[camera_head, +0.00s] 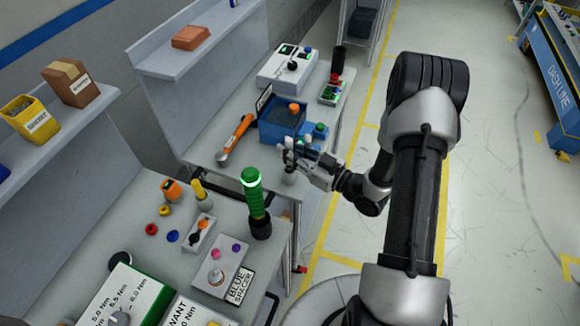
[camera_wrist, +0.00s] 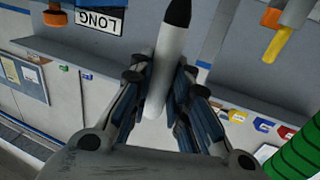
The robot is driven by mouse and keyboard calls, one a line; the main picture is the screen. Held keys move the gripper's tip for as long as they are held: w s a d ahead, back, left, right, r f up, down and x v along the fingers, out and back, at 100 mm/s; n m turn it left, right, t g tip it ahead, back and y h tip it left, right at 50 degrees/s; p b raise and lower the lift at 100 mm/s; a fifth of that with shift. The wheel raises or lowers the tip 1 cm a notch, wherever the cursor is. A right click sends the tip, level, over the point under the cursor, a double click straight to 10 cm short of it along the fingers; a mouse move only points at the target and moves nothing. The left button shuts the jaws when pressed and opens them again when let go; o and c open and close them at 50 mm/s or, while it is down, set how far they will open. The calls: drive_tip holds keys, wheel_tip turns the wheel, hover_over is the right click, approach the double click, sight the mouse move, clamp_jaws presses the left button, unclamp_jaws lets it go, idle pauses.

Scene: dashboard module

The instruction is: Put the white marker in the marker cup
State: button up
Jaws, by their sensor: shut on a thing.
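My gripper (camera_head: 289,158) is above the front right part of the far workbench, near the blue bin. In the wrist view my gripper (camera_wrist: 163,95) is shut on the white marker (camera_wrist: 163,65). The marker has a white body and a black end that points away from the gripper, slightly tilted in that view. In the head view the marker is too small and covered by the fingers to make out clearly. A dark, upright cylinder (camera_head: 338,59) at the far bench's back right looks like the marker cup, but I cannot see into it.
A blue bin (camera_head: 283,122) and an orange-handled tool (camera_head: 234,139) lie on the far bench. A grey control box (camera_head: 288,68) and a small button box (camera_head: 332,91) stand farther back. A tall green cylinder (camera_head: 253,194) rises from the near bench. Open floor lies right.

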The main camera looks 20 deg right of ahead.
drive_tip(key=shift+f+b, duration=0.7)
drive_tip(key=shift+f, duration=2.2)
drive_tip(key=shift+f, duration=0.1)
drive_tip(key=o, duration=0.9)
drive_tip(key=shift+c, duration=0.2)
